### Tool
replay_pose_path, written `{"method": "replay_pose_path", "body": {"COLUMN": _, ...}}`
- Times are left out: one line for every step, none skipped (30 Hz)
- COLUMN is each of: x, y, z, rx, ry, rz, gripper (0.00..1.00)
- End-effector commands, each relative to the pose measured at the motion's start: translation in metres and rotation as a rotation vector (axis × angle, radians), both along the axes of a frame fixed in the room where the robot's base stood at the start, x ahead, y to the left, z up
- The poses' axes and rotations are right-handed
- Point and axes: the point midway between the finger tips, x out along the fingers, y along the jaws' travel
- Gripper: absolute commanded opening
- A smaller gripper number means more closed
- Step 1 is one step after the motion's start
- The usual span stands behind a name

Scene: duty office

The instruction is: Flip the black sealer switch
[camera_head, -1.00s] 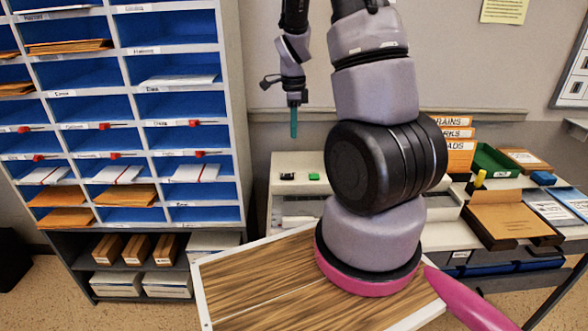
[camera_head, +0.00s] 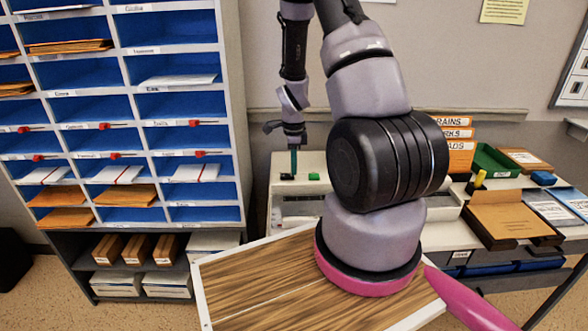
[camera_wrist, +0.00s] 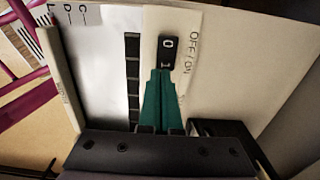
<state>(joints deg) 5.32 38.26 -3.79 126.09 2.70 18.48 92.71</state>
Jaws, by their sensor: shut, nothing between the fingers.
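The black sealer switch (camera_wrist: 167,50) is a small rocker marked 0 and 1 on a pale plate with OFF/ON lettering in the wrist view. In the head view the switch (camera_head: 287,176) is a small dark spot on top of the pale sealer (camera_head: 285,162). My gripper (camera_wrist: 160,73) has its teal fingers shut together and empty. Their tips are at the end of the rocker marked 1 and overlap it; I cannot tell whether they touch. In the head view my gripper (camera_head: 294,172) points down just beside the switch. Which way the rocker is tilted is unclear.
A mail sorter (camera_head: 235,120) stands at the left. A wood-topped surface (camera_head: 260,275) is in front. Orange files (camera_head: 460,150), a green tray (camera_head: 492,160) and a brown folder (camera_head: 505,215) lie to the right.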

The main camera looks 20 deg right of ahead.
Motion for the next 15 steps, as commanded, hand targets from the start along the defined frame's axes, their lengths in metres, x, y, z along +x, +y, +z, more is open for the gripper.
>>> {"method": "replay_pose_path", "body": {"x": -0.0001, "y": -0.0004, "z": -0.0040, "rx": 0.000, "ry": 0.000, "rz": 0.000, "gripper": 0.00}}
{"method": "replay_pose_path", "body": {"x": 0.0000, "y": -0.0005, "z": -0.0056, "rx": 0.000, "ry": 0.000, "rz": 0.000, "gripper": 0.00}}
{"method": "replay_pose_path", "body": {"x": 0.0000, "y": -0.0005, "z": -0.0072, "rx": 0.000, "ry": -0.001, "rz": 0.000, "gripper": 0.00}}
{"method": "replay_pose_path", "body": {"x": 0.0000, "y": -0.0005, "z": -0.0081, "rx": 0.000, "ry": 0.000, "rz": 0.000, "gripper": 0.00}}
{"method": "replay_pose_path", "body": {"x": 0.0000, "y": -0.0004, "z": -0.0087, "rx": 0.000, "ry": 0.000, "rz": 0.000, "gripper": 0.00}}
{"method": "replay_pose_path", "body": {"x": 0.0000, "y": -0.0004, "z": -0.0091, "rx": 0.000, "ry": -0.001, "rz": 0.000, "gripper": 0.00}}
{"method": "replay_pose_path", "body": {"x": 0.0001, "y": -0.0003, "z": -0.0092, "rx": 0.000, "ry": -0.001, "rz": 0.000, "gripper": 0.00}}
{"method": "replay_pose_path", "body": {"x": 0.0001, "y": -0.0003, "z": -0.0091, "rx": 0.000, "ry": -0.001, "rz": 0.000, "gripper": 0.00}}
{"method": "replay_pose_path", "body": {"x": 0.0002, "y": -0.0003, "z": -0.0090, "rx": 0.000, "ry": -0.001, "rz": 0.000, "gripper": 0.00}}
{"method": "replay_pose_path", "body": {"x": 0.0002, "y": -0.0003, "z": -0.0089, "rx": 0.000, "ry": -0.001, "rz": 0.000, "gripper": 0.00}}
{"method": "replay_pose_path", "body": {"x": 0.0002, "y": -0.0003, "z": -0.0089, "rx": 0.000, "ry": -0.001, "rz": 0.000, "gripper": 0.00}}
{"method": "replay_pose_path", "body": {"x": 0.0002, "y": -0.0003, "z": -0.0089, "rx": 0.000, "ry": -0.001, "rz": 0.000, "gripper": 0.00}}
{"method": "replay_pose_path", "body": {"x": 0.0002, "y": -0.0003, "z": -0.0088, "rx": 0.000, "ry": -0.001, "rz": 0.000, "gripper": 0.00}}
{"method": "replay_pose_path", "body": {"x": 0.0002, "y": -0.0003, "z": -0.0091, "rx": 0.000, "ry": -0.001, "rz": 0.000, "gripper": 0.00}}
{"method": "replay_pose_path", "body": {"x": -0.0003, "y": -0.0007, "z": -0.0105, "rx": 0.000, "ry": 0.000, "rz": 0.000, "gripper": 0.00}}
